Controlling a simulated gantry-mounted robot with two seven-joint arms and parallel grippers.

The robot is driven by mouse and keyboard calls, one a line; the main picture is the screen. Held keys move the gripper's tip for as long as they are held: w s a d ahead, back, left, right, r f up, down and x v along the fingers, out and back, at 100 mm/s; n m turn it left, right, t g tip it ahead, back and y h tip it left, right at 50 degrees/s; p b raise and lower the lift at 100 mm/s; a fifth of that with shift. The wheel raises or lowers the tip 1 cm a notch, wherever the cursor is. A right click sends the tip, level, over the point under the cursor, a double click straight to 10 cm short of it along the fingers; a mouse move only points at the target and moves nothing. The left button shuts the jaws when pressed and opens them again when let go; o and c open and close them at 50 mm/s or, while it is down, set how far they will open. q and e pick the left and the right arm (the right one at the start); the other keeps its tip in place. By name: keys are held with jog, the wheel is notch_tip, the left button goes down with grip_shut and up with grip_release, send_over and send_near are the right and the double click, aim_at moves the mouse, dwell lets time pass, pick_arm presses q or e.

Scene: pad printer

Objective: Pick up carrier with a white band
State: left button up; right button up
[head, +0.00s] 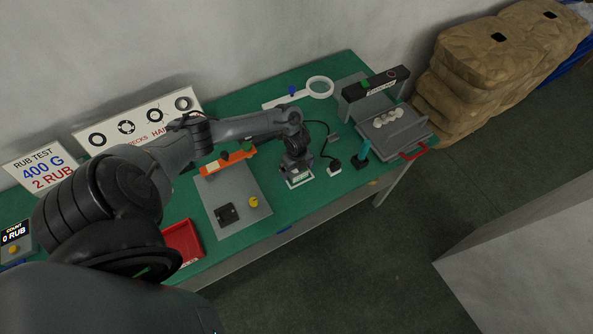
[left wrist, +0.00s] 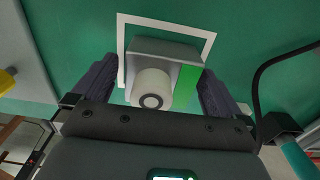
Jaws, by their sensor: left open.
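My left gripper (head: 297,172) points down over a white square outline (head: 300,184) near the front edge of the green table. In the left wrist view my left gripper (left wrist: 157,64) is open, with one dark finger on each side of a grey block (left wrist: 165,47). The block carries a pale round knob (left wrist: 152,88) and has a bright green patch (left wrist: 187,88) beside it. It sits inside the white outline (left wrist: 208,35). I cannot make out a white band on it. Contact between fingers and block cannot be told. My right gripper is in neither view.
A small black block (head: 334,166) with a cable and a teal-topped stand (head: 363,152) are close on the right. A grey tray (head: 398,130) holds white discs.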

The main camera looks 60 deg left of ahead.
pick_arm(q)
jog(key=shift+f, duration=0.4)
jog(key=c, duration=1)
jog(key=shift+r, duration=0.1)
jog(key=shift+c, duration=0.2)
